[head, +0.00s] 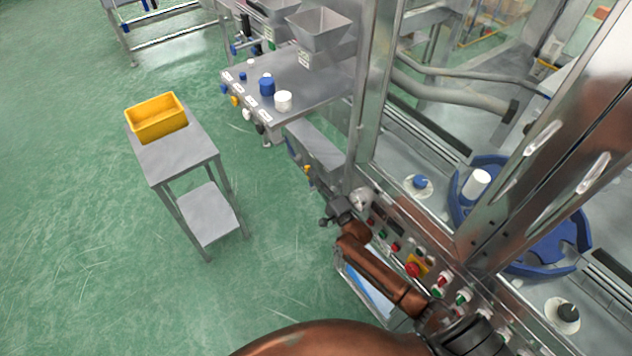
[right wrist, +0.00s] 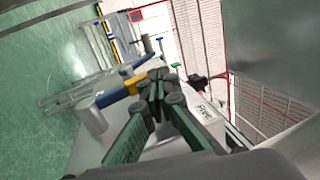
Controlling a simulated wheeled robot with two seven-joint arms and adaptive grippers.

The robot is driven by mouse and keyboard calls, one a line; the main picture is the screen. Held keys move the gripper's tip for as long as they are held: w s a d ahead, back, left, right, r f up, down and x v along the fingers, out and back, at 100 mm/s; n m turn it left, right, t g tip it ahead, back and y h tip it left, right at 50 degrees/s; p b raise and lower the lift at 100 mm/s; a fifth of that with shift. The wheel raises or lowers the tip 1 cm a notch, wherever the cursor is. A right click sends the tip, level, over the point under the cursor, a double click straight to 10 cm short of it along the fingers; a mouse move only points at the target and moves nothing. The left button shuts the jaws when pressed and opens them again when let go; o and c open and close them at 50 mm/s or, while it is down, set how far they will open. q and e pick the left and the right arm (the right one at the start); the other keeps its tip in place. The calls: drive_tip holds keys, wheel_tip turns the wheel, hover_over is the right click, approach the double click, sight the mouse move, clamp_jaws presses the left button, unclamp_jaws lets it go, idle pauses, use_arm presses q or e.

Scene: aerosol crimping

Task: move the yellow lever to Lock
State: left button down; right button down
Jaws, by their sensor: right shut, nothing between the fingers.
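The yellow lever (head: 307,169) is a small yellow piece on the side of the grey housing at the machine's left end. In the right wrist view a yellow part (right wrist: 134,83), seemingly this lever, shows just beyond and left of the fingertips. My right gripper (head: 328,217) is below and right of the lever in the head view, shut and empty. Its closed fingers also show in the right wrist view (right wrist: 157,88). I cannot tell whether they touch the lever. A white label reading "Free" (right wrist: 204,112) is right of the fingers. No Lock label is legible. My left gripper is out of view.
A control panel with a red emergency button (head: 413,269) lies beside my right arm. The grey housing (head: 316,146) and a metal post border the gripper. A small cart with a yellow bin (head: 158,118) stands left, with open green floor between.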

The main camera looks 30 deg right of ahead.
drive_tip(key=shift+w+a+b, duration=0.2)
drive_tip(key=shift+w+b, duration=0.1)
drive_tip(key=shift+w, duration=0.75)
drive_tip(key=v, duration=1.2)
drive_tip(key=shift+a, duration=0.1)
